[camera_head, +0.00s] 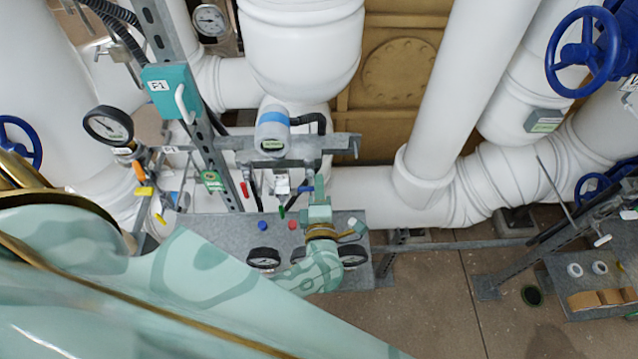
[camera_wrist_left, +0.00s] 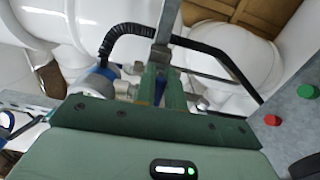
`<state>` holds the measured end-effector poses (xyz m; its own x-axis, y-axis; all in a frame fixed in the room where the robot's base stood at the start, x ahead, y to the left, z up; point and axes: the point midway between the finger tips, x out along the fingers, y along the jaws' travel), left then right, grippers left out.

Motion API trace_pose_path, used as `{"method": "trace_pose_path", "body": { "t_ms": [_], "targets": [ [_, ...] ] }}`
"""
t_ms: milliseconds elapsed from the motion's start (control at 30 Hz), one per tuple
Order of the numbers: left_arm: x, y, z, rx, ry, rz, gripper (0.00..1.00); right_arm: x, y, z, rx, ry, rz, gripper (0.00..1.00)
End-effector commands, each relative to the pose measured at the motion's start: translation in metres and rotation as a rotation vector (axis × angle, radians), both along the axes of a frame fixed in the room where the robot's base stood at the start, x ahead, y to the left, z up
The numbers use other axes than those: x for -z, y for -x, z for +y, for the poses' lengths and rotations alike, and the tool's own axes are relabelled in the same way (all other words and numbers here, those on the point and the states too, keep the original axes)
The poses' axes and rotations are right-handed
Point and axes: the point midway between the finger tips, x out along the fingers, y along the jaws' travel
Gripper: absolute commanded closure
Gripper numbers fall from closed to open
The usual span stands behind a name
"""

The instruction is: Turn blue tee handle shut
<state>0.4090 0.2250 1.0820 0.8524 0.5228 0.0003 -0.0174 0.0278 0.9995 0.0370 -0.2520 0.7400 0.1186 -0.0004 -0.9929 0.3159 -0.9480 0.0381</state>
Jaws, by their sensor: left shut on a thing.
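The blue tee handle (camera_wrist_left: 160,89) shows as a small blue piece between the two green fingers in the left wrist view. My left gripper (camera_wrist_left: 161,84) is shut on it. In the head view my left gripper (camera_head: 319,187) reaches up past the grey panel, just right of a small valve with a white label. My right gripper is not in view.
A grey panel (camera_head: 235,226) with blue and red buttons lies beneath my left wrist, with dial gauges (camera_head: 263,258) beside it. A grey-blue transmitter (camera_head: 272,131) and a metal rail stand close behind the fingers. Thick white pipes surround the area; open floor (camera_head: 440,300) lies right.

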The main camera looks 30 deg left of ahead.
Motion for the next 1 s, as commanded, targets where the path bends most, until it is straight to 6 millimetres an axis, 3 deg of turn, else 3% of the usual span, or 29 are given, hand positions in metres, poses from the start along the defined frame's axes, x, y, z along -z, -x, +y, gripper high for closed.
{"method": "trace_pose_path", "body": {
  "t_ms": [633, 700, 733, 1000],
  "targets": [
    [0.0032, 0.0011, -0.0008, 0.002, -0.042, 0.031, 1.00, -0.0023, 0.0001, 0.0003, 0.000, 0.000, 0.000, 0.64],
    [0.0032, 0.0011, -0.0009, 0.002, -0.041, 0.030, 0.72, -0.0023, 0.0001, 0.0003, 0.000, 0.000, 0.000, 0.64],
    [0.0031, 0.0011, -0.0008, 0.002, -0.041, 0.030, 0.67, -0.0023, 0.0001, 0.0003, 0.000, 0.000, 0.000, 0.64],
    [0.0019, 0.0004, -0.0005, 0.001, -0.041, 0.027, 0.67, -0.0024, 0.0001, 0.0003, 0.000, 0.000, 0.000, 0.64]
  ]
}}
